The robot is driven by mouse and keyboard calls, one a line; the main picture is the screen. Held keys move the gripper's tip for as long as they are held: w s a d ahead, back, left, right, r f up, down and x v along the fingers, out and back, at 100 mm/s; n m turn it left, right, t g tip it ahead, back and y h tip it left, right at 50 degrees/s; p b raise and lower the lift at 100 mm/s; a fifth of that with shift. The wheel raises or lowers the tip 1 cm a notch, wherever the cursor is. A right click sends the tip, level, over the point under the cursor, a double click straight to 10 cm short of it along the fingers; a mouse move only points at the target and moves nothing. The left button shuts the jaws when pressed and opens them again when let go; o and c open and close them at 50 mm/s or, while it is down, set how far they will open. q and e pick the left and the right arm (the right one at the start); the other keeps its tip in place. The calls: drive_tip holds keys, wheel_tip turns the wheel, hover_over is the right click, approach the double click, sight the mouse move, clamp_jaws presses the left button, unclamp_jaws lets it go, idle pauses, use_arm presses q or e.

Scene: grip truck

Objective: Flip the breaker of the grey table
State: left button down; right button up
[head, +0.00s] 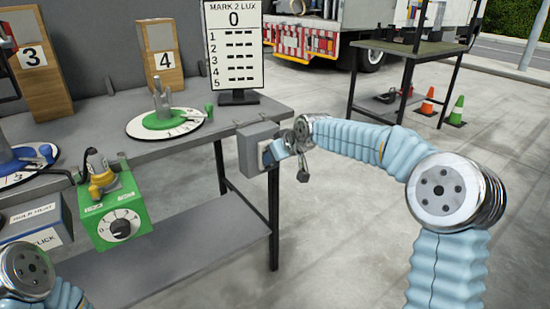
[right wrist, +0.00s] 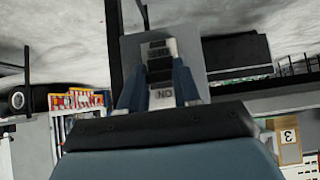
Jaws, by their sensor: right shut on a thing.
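The grey table (head: 82,131) has a grey breaker box (head: 258,148) fixed at its right end. A dark switch lever (right wrist: 159,74) lies in the middle of the plate. My right gripper (head: 270,153) is at the front of the box, its two fingers on either side of the lever and shut on it. The fingers partly hide the lever. My left gripper is not in view; only part of my left arm shows at the lower left.
A green dial box (head: 120,213) hangs at the table's front edge. A green-and-white round dial (head: 170,123) and a score board (head: 234,45) stand on top. A second table (head: 415,46), a truck and cones (head: 457,110) are behind. The floor at right is clear.

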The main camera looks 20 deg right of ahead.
drive_tip(key=shift+w+a+r+g+h, duration=0.15)
drive_tip(key=shift+r+g+h, duration=0.1)
drive_tip(key=shift+g, duration=0.3)
drive_tip(key=shift+w+d+r+g+h, duration=0.15)
drive_tip(key=shift+r+g, duration=0.1)
drive_tip(key=shift+g, duration=0.3)
drive_tip(key=shift+a, duration=0.1)
drive_tip(key=o, duration=1.1)
drive_tip(key=shift+c, duration=0.2)
drive_tip(key=v, duration=1.3)
drive_tip(key=shift+s+r, duration=0.2)
drive_tip(key=shift+r, duration=0.15)
